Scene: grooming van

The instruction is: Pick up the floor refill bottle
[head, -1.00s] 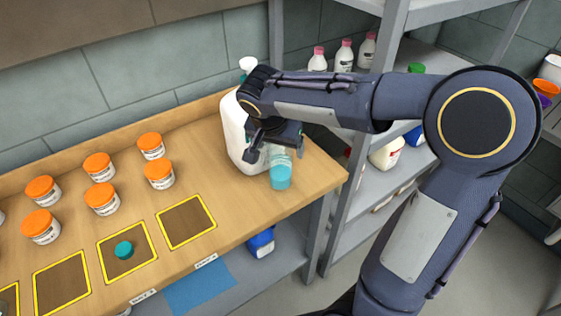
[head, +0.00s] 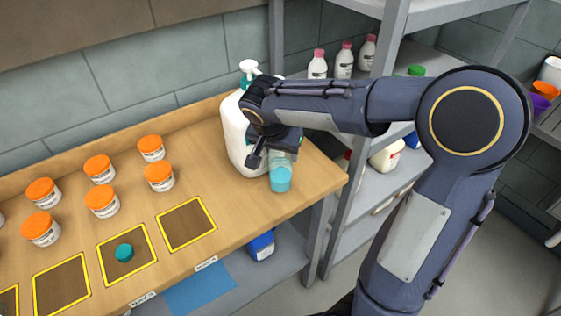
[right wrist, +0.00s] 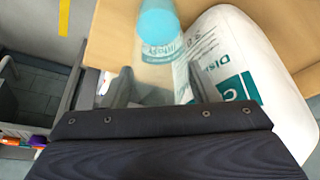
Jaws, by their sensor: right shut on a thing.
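A small clear bottle with a turquoise end (head: 281,178) and a printed label is at the right end of the wooden counter, in front of a large white jug. In the right wrist view the bottle (right wrist: 158,28) lies between the two fingers of my right gripper (right wrist: 158,85). My right gripper (head: 272,150) is shut on its clear part. I cannot tell whether the bottle's base touches the counter. The arm hides part of the bottle in the head view. My left gripper is not in view.
The white jug (head: 239,135) with a teal pump stands right beside the gripper. Several orange-lidded jars (head: 151,149) stand to the left. A grey shelf rack (head: 342,215) stands at the right.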

